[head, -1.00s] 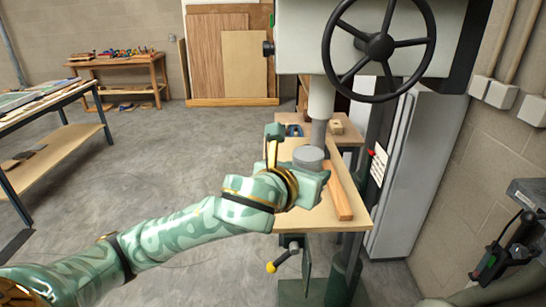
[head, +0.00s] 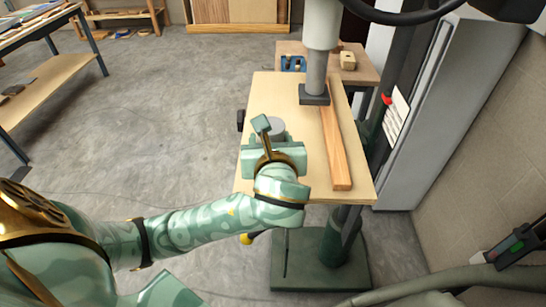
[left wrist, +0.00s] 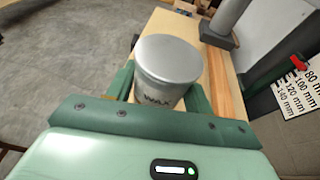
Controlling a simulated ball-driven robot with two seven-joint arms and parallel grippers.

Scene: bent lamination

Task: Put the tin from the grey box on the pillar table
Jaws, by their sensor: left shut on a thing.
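The tin (head: 278,128) is a grey metal cylinder with a flat lid, partly hidden by my gripper in the head view. In the left wrist view the tin (left wrist: 168,62) stands between the two green fingers, with dark lettering on its side. My left gripper (head: 274,138) is shut on it, over the front left part of the pale wooden table top (head: 265,92) under the pillar machine. Whether the tin's base touches the top cannot be told. My right gripper and the grey box are not in view.
A wooden strip (head: 333,130) lies along the right of the table top. The machine's grey spindle (head: 315,70) comes down near the back, right of the tin. A smaller wooden table (head: 358,73) with a wooden block stands behind. The top's left back area is clear.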

